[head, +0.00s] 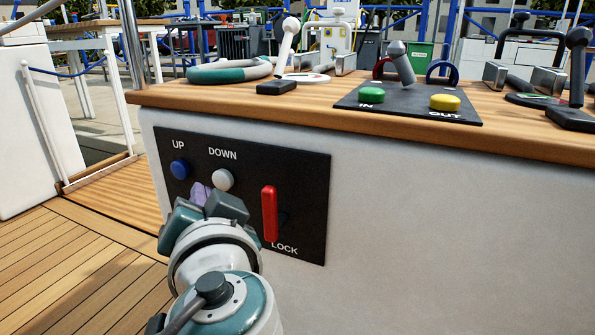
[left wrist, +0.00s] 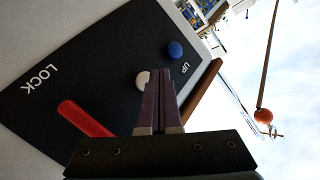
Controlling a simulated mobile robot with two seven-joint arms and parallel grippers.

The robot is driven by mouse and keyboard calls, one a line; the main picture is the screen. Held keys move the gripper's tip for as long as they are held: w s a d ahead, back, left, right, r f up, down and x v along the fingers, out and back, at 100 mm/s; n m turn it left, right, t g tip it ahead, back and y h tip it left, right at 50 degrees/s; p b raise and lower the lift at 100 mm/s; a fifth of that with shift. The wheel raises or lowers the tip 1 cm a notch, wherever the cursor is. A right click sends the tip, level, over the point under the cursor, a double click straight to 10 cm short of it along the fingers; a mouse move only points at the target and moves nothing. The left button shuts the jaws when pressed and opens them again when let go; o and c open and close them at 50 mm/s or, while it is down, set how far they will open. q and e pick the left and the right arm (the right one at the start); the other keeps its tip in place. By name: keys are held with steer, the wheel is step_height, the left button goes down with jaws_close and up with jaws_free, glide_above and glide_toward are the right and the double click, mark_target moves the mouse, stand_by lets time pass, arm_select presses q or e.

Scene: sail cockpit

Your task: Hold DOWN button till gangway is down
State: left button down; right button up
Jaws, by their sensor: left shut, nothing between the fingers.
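The black panel (head: 312,190) on the white console front carries a blue UP button (head: 180,169), a white DOWN button (head: 222,179) and a red lever (head: 269,213) marked LOCK. My left gripper (head: 201,191) is shut and empty, its purple fingertips just below and left of the DOWN button. In the left wrist view the closed fingertips (left wrist: 156,74) are beside the white button (left wrist: 142,79) and partly overlap its edge; I cannot tell whether they touch it. My right gripper is not in view. A wooden walkway (head: 112,187) with white posts, possibly the gangway, lies at the left.
The wooden console top (head: 300,112) holds a black plate with a green IN button (head: 370,92) and a yellow OUT button (head: 445,102). Levers and a coiled teal-and-white rope (head: 225,72) stand there too. A metal pole (head: 131,45) rises at the console's left corner.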

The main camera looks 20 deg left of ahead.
arm_select(q)
steer(key=s+p, duration=0.1)
steer(key=s, duration=0.3)
steer(key=shift+s+a, duration=0.15)
steer(key=shift+s, duration=0.05)
stand_by(0.6)
steer(key=s+a+r+n+g+h+p, duration=0.1)
steer(key=s+r+g+h+p, duration=0.3)
steer(key=r+p, duration=1)
steer(key=s+a+r+g+p, duration=0.15)
steer(key=s+r+p, duration=0.65)
steer(key=p, duration=1)
steer(key=s+d+r+m+g+h+p, duration=0.1)
steer(key=s+d+r+h+p, duration=0.1)
steer(key=r+p, duration=0.85)
steer(key=s+d+r+m+g+h+p, duration=0.1)
steer(key=s+d+r+h+p, duration=0.15)
steer(key=r+p, duration=0.75)
steer(key=s+d+r+m+g+h+p, duration=0.1)
steer(key=s+d+r+m+h+p, duration=0.15)
steer(key=r+p, duration=0.8)
step_height(320, 180, up, 38)
steer(key=p, duration=3.4)
steer(key=shift+d+f+n+p, duration=0.15)
steer(key=shift+d+n+p, duration=0.15)
steer(key=shift+d+n, duration=0.05)
steer(key=shift+w, duration=0.1)
